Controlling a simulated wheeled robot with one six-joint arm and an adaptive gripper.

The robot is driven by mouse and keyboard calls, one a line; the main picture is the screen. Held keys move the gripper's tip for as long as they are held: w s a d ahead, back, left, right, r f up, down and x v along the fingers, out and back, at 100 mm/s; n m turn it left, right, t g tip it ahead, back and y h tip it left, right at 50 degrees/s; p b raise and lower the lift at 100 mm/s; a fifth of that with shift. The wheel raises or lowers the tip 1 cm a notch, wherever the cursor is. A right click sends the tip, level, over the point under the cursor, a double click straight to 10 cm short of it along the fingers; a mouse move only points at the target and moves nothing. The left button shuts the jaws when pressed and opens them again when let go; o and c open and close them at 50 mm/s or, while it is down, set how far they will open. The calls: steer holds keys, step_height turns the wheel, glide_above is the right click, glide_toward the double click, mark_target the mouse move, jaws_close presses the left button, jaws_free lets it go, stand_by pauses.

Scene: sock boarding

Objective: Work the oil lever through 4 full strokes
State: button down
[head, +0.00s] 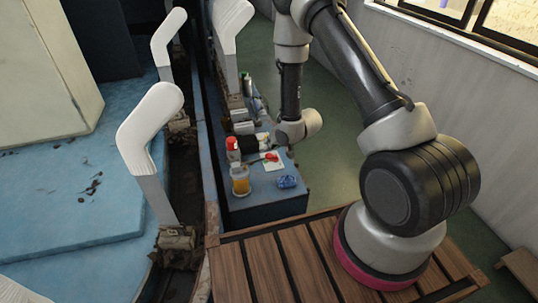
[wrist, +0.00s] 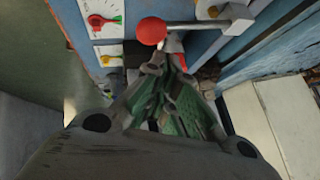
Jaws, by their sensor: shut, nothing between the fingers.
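The oil lever shows in the wrist view as a red ball knob (wrist: 151,31) on a metal rod (wrist: 195,26). The rod runs right to a pale bracket on the blue machine side. My gripper (wrist: 165,66) is shut and empty, with its fingertips just below the knob in the picture. I cannot tell whether they touch it. In the head view my gripper (head: 254,143) is a dark shape over the blue cabinet, and the lever cannot be made out clearly there.
A white dial plate (wrist: 100,20) with a red pointer is left of the knob. On the blue cabinet (head: 250,207) are a jar of amber liquid (head: 240,181) and a crumpled blue cloth (head: 287,181). White sock-shaped boards (head: 150,125) stand along the machine at left.

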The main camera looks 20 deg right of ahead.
mark_target(271, 154)
steer(key=shift+f, duration=0.1)
steer(key=shift+f, duration=0.3)
steer(key=shift+d+f, duration=0.2)
steer(key=shift+f, duration=0.95)
steer(key=shift+d+f, duration=0.15)
steer(key=shift+f, duration=1)
stand_by(2.3)
steer(key=shift+r, duration=0.15)
steer(key=shift+a+r, duration=0.2)
steer(key=shift+r, duration=1.1)
steer(key=shift+a+r, duration=0.15)
steer(key=shift+r, duration=1.15)
steer(key=shift+a+r, duration=0.15)
steer(key=shift+r, duration=1.1)
steer(key=shift+a+r, duration=0.15)
steer(key=shift+r, duration=1.05)
